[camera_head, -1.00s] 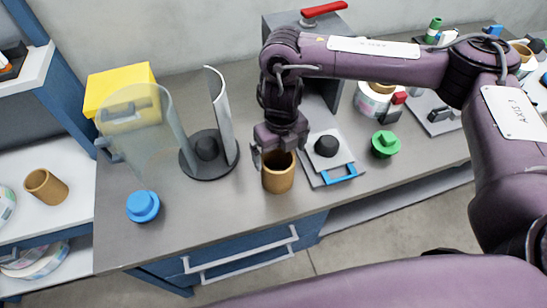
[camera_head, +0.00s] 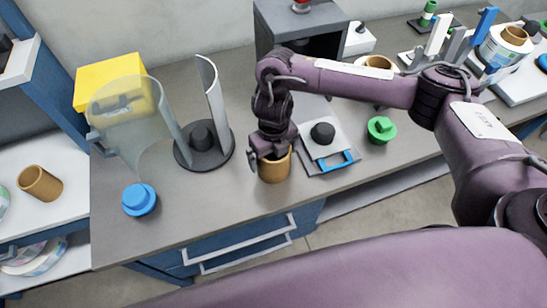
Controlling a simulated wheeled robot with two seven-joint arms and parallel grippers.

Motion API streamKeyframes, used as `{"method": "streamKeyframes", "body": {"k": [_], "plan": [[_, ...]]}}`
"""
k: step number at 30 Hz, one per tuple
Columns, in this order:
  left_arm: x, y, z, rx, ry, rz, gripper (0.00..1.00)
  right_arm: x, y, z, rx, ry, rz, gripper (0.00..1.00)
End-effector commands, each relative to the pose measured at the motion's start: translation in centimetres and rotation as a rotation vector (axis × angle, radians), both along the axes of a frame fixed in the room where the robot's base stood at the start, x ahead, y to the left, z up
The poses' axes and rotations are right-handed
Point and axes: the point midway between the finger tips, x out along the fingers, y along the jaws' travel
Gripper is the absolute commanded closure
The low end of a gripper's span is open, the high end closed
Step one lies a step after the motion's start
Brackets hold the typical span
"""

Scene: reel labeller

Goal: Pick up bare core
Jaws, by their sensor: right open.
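A bare brown core (camera_head: 274,169) stands upright on the grey counter, near its front edge. My right gripper (camera_head: 268,155) is open and pointing down at the core's top, with a finger at the left of its rim. The gripper hides part of the rim, and I cannot tell whether the fingers touch it. A second bare brown core (camera_head: 40,183) lies tilted on the white shelf at the left. My left gripper is not in view.
A black spindle base with a curved guard (camera_head: 204,145) stands left of the gripper. A white plate with a black knob (camera_head: 323,133) and a green knob (camera_head: 381,129) are to the right. A blue knob (camera_head: 139,199) and yellow box (camera_head: 112,82) are at the left.

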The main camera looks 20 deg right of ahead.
Motion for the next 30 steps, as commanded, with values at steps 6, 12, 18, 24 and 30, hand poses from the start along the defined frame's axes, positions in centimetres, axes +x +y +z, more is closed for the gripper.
{"method": "streamKeyframes", "body": {"k": [6,12,18,24,30], "plan": [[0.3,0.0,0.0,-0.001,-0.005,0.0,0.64,0.0,0.0,0.0,0.0,-0.001,0.0,0.03],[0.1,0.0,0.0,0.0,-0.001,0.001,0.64,0.0,0.0,0.0,0.0,-0.001,0.0,0.29],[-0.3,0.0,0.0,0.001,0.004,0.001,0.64,0.0,0.0,0.0,0.0,-0.001,0.0,0.42],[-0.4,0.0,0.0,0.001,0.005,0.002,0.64,0.1,0.0,0.2,0.0,-0.002,0.0,0.42],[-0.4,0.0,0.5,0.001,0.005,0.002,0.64,0.2,0.1,1.9,0.0,-0.006,0.003,0.42]]}}
